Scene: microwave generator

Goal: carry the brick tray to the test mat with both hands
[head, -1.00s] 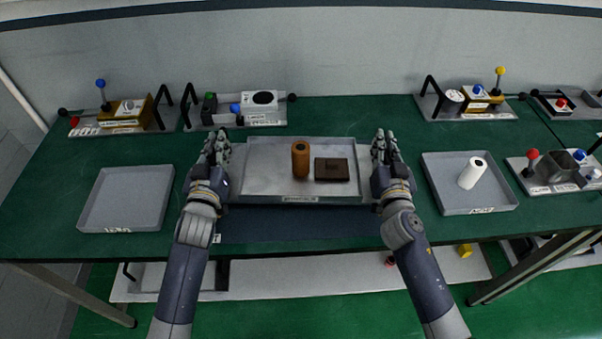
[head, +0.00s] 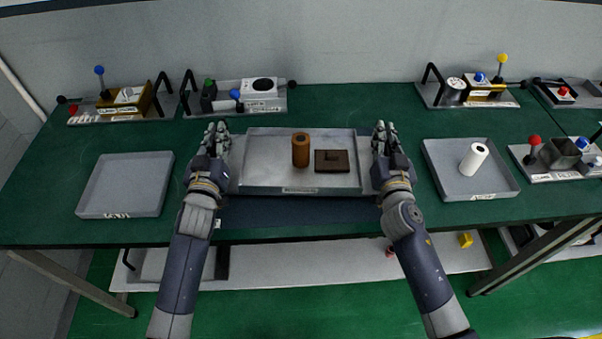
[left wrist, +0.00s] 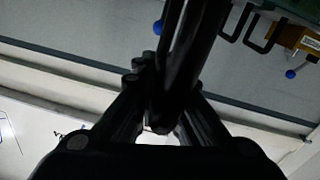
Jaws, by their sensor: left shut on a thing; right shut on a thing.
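The brick tray (head: 254,181) is a shallow grey metal tray at the middle of the table in the head view. A brown cylinder (head: 300,152) stands upright in it beside a flat dark brown brick (head: 331,161). My left gripper (head: 217,140) is shut on the tray's left side, my right gripper (head: 383,139) on its right side. The dark blue test mat (head: 290,212) shows in front of and partly under the tray. Whether the tray touches it, I cannot tell. The left wrist view shows dark gripper fingers (left wrist: 165,110); the tray is not clear there.
Grey trays flank the middle, one empty at left (head: 125,186) and one at right (head: 450,178) with a white cylinder (head: 473,157). Lever fixtures stand along the back left (head: 125,101) and back right (head: 475,92). Green table (head: 345,105) is bare behind the tray.

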